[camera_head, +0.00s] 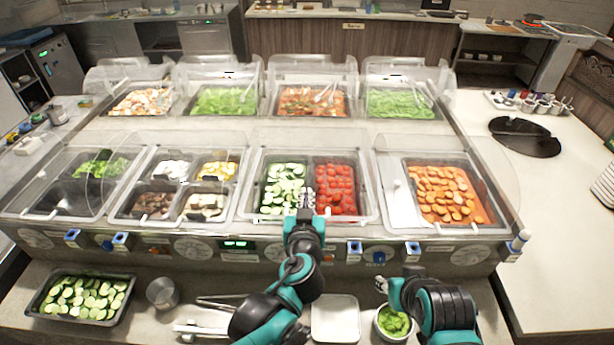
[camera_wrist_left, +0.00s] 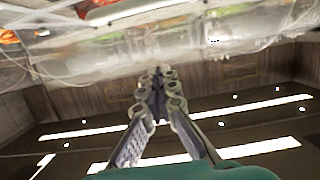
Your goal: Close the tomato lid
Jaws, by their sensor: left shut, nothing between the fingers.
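The red tomatoes (camera_head: 336,190) lie in the right-hand pan of the third front well, beside a pan of sliced cucumber (camera_head: 284,188). A clear cover (camera_head: 312,140) shows behind and above this well; its exact angle is hard to tell. My left gripper (camera_head: 306,200) is at the front of the well, between the cucumber and tomato pans in the picture. Its fingers (camera_wrist_left: 157,95) are together and empty in the left wrist view, close to a blurred clear edge (camera_wrist_left: 190,62). I cannot tell whether they touch it. My right gripper (camera_head: 383,284) is low, by a bowl of green sauce.
Clear covers also rise over the back wells.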

